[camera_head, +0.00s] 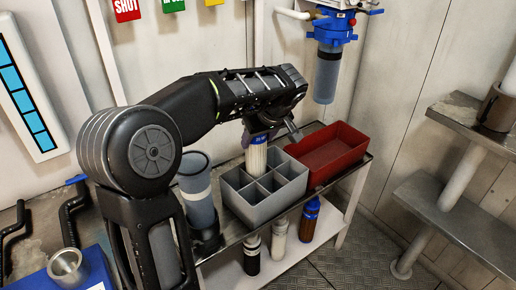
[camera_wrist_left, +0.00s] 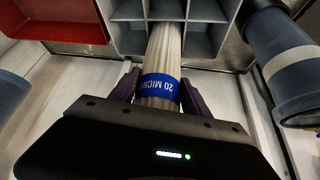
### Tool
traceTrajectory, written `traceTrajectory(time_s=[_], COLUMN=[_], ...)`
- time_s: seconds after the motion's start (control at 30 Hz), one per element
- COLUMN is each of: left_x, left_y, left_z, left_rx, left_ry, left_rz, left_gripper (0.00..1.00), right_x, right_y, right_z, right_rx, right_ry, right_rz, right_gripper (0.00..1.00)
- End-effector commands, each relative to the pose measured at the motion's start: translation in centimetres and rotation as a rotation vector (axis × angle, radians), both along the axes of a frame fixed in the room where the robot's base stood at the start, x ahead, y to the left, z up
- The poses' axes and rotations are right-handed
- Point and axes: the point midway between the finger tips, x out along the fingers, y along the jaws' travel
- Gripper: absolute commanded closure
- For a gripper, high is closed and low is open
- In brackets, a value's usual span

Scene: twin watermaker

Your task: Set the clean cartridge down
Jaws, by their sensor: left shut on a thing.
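The clean cartridge (camera_head: 257,158) is white and pleated with a blue band. It is upright at the back left compartments of the grey divided crate (camera_head: 258,215); I cannot tell whether its lower end touches the bottom. My left gripper (camera_head: 262,131) is shut on it near its blue-banded top. In the left wrist view the cartridge (camera_wrist_left: 164,48) runs from between the fingers (camera_wrist_left: 158,90) towards the grey crate (camera_wrist_left: 128,42), and its band reads "20 MICRO". My right gripper is not in view.
A red bin (camera_head: 331,150) stands right of the crate on the cart. A grey-blue cylinder (camera_head: 197,190) with a white band stands left of it. Several bottles, one blue and brown (camera_head: 309,220), stand on the lower shelf (camera_head: 262,275). A blue-capped filter housing (camera_head: 328,65) hangs above.

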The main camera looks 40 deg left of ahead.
Motion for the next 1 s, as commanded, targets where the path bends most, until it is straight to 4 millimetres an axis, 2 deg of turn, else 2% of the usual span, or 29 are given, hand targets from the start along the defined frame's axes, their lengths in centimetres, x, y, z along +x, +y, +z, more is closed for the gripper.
traceTrajectory(time_s=[0.23, 0.67, 0.7, 0.93, 1.0], left_x=[-0.1, 0.0, 0.0, 0.0, 0.0], left_y=[0.0, 0.0, 0.0, 0.0, 0.0], left_z=[-3.3, -3.9, -3.8, -3.8, -3.8], left_rx=[0.0, 0.0, 0.0, 0.0, 0.0], left_ry=[0.003, 0.0, 0.002, 0.002, 0.002], left_rz=[-0.001, 0.0, 0.0, 0.0, 0.0], left_gripper=[1.0, 1.0, 0.43, 0.24, 0.23], right_x=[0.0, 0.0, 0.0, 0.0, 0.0], right_y=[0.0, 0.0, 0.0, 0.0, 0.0], right_z=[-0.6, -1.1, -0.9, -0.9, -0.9], right_rx=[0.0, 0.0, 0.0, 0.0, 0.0], right_ry=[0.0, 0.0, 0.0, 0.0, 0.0], right_rz=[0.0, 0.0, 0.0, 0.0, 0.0], right_gripper=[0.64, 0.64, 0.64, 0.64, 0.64])
